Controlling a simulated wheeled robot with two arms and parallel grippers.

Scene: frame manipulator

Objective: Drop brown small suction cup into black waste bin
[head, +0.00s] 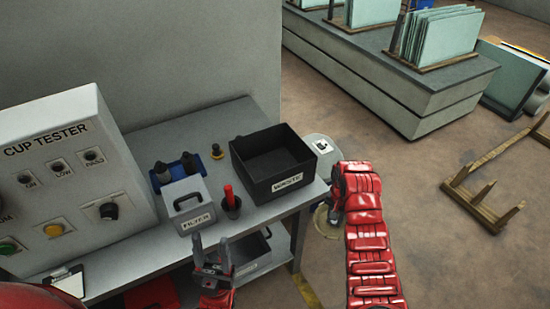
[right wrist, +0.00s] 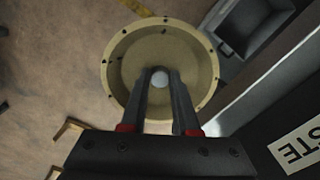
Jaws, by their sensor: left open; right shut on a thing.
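The brown suction cup (right wrist: 122,66) is a round tan dish with dark nicks on its rim. My right gripper (right wrist: 160,84) is shut on a pale round fitting at its middle. In the head view the cup (head: 322,223) shows beside my right arm, off the table's right end; the arm hides part of it and the fingertips. The black waste bin (head: 262,181) stands open on the table, up and left of the cup. Its label shows at the lower right of the right wrist view (right wrist: 300,145). My left gripper (head: 211,245) is open and empty before the table.
On the table stand a grey filter box (head: 188,203), a black cup with a red tool (head: 231,204), a blue tray (head: 172,172) and the cup tester (head: 72,170). A grey bin (head: 250,253) sits on the lower shelf.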

